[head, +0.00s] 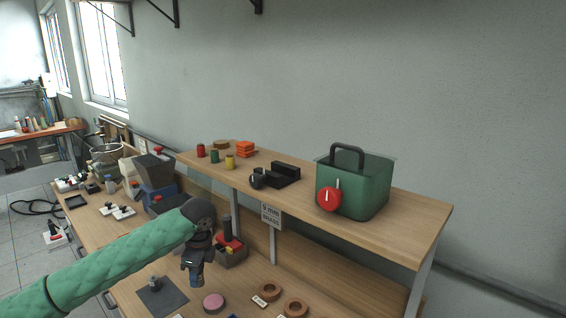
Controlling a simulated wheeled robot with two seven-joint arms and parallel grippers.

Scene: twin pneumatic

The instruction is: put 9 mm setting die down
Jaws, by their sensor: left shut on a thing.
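My left gripper (196,264) hangs at the end of my green-sleeved arm, pointing down over the workbench. It is shut on a small grey-blue piece, taken as the 9 mm setting die (197,282), mostly hidden by the fingers. The piece appears to be above the bench, right of a dark square mat (163,301). A small grey metal part (154,284) stands upright on that mat. My right gripper is not in view.
A pink disc (213,303) and copper-coloured rings (296,307) lie to the right. The raised shelf (395,225) carries a green case (368,187). Bare wood lies between mat and disc.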

